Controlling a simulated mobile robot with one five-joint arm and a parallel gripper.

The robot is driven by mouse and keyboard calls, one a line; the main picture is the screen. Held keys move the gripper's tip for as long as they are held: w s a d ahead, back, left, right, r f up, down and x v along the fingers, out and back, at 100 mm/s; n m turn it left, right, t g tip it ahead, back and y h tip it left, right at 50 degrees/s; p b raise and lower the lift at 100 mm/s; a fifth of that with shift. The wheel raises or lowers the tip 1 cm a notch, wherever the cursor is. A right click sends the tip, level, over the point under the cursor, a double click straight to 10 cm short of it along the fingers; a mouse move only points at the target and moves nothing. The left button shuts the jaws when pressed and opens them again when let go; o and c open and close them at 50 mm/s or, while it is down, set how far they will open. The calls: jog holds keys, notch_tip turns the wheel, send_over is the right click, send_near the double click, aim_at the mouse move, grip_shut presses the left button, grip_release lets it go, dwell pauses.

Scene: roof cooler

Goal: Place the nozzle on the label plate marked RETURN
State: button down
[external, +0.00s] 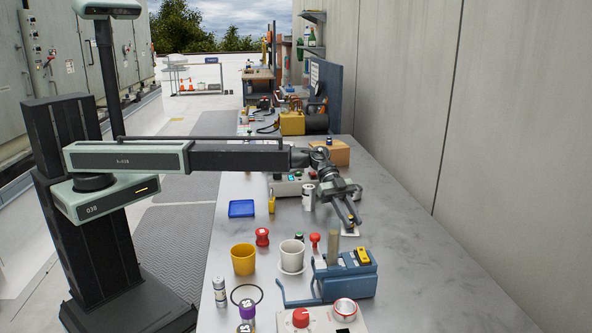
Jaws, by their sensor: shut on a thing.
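My gripper (351,221) is low over the grey bench, right of the middle. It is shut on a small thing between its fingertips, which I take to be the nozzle. The fingers mostly hide it, and only a small yellowish or brassy bit shows. A pale label plate (350,233) lies on the bench just under the fingertips, partly covered by them. Its lettering is too small to read. I cannot tell whether the held thing touches the plate.
A blue holder (345,281) with a yellow item stands just in front of my gripper. A white cup (291,254), a yellow cup (244,259) and a red knob (315,240) stand to the left. A silver can (308,196) is behind. Bench to the right is clear.

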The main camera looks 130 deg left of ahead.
aim_at(351, 217)
jog(key=c, duration=1.2)
grip_release()
jog(key=shift+f, duration=0.1)
jog(key=shift+s+a+r, duration=0.1)
jog(key=shift+s+r, duration=0.05)
jog(key=shift+r, duration=0.2)
jog(key=p+v, duration=0.2)
jog(key=shift+s+a+r, duration=0.1)
jog(key=shift+s+r, duration=0.15)
notch_tip(351, 217, up, 7)
jog(key=p, duration=0.6)
jog(key=shift+f, duration=0.2)
